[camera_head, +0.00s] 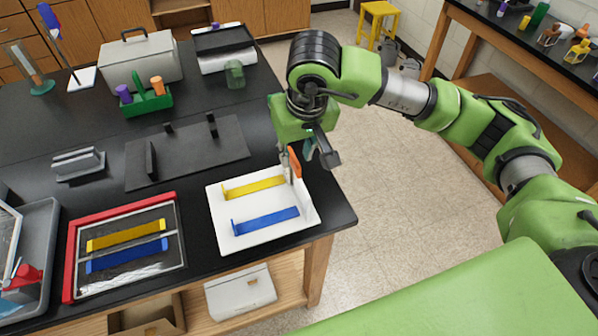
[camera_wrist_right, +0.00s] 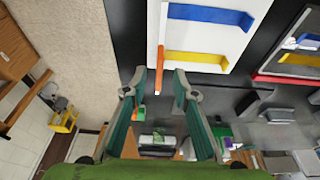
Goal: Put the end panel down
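I take the end panel to be the narrow orange piece (camera_head: 295,163) at the right back edge of the white tray (camera_head: 222,226). The wrist view shows it as an orange strip (camera_wrist_right: 162,38) whose near end lies between my fingertips. My right gripper (camera_wrist_right: 160,82) is open, with a gap on both sides of the strip. In the head view, the right gripper (camera_head: 299,153) hangs over that tray corner and partly hides the orange piece. Whether the piece touches the tray floor is unclear. My left gripper is not in view.
The tray also holds a yellow bar (camera_head: 254,188) and a blue bar (camera_head: 265,221). Left of it lies a red-edged frame (camera_head: 70,250) with yellow and blue bars across. A dark fixture (camera_head: 190,165) lies behind. The table's right edge is close to the tray.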

